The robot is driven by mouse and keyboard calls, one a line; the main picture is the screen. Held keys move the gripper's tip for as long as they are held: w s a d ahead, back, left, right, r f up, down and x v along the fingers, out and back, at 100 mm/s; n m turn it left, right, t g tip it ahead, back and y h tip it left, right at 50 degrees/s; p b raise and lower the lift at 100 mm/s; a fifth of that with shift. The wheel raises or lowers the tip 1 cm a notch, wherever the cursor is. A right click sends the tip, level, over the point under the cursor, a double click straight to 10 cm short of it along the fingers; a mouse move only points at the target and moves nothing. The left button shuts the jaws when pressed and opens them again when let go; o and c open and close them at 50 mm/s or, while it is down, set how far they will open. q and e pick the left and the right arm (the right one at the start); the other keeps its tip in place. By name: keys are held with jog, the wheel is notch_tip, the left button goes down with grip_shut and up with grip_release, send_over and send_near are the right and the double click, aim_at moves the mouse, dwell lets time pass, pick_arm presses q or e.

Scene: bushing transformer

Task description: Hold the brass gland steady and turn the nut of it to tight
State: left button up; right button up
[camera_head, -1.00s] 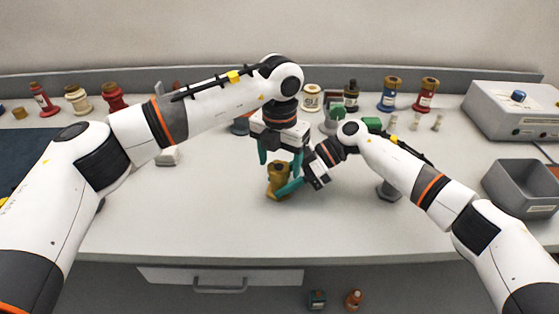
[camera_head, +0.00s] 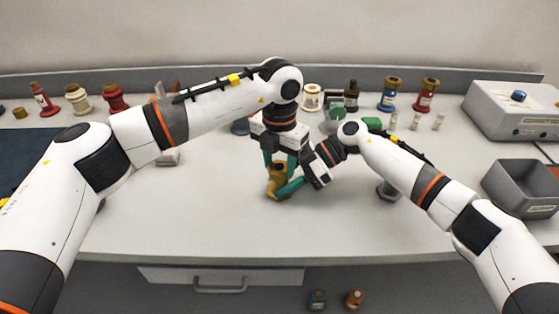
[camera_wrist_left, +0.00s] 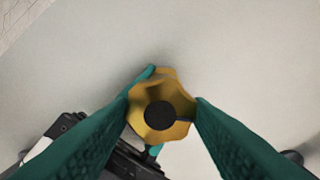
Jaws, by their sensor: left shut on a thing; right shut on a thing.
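The brass gland (camera_head: 277,188) stands upright on the grey bench near the middle. Its lobed brass nut (camera_wrist_left: 171,87) with a dark round centre shows from above in the left wrist view. My left gripper (camera_head: 280,164) comes down from above and is shut on the nut, one teal finger on each side. My right gripper (camera_head: 284,189) reaches in low from the right and is shut on the gland's lower body. The fingers and wrists hide parts of the gland. I cannot tell how far the nut is threaded down.
Red, cream and blue bushings and small bottles stand along the back. A grey bin (camera_head: 522,188) and a white instrument box (camera_head: 513,111) are at the right. A dark mat (camera_head: 25,160) lies at the left. The bench front is clear.

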aim_at(280, 168)
pick_arm(q)
jog(key=m, duration=0.5)
jog(key=shift+d+m, duration=0.1)
jog(key=shift+m, duration=0.2)
pick_arm(e)
jog(key=shift+s+f, duration=0.1)
jog(key=shift+f, duration=0.2)
pick_arm(q)
jog(key=m, duration=0.4)
jog(key=shift+s, duration=0.1)
jog(key=shift+d+m, duration=0.1)
jog(key=shift+m, duration=0.2)
jog(key=o, duration=0.9)
jog(key=shift+o, duration=0.5)
jog(key=shift+r, duration=0.15)
notch_tip(280, 168, up, 12)
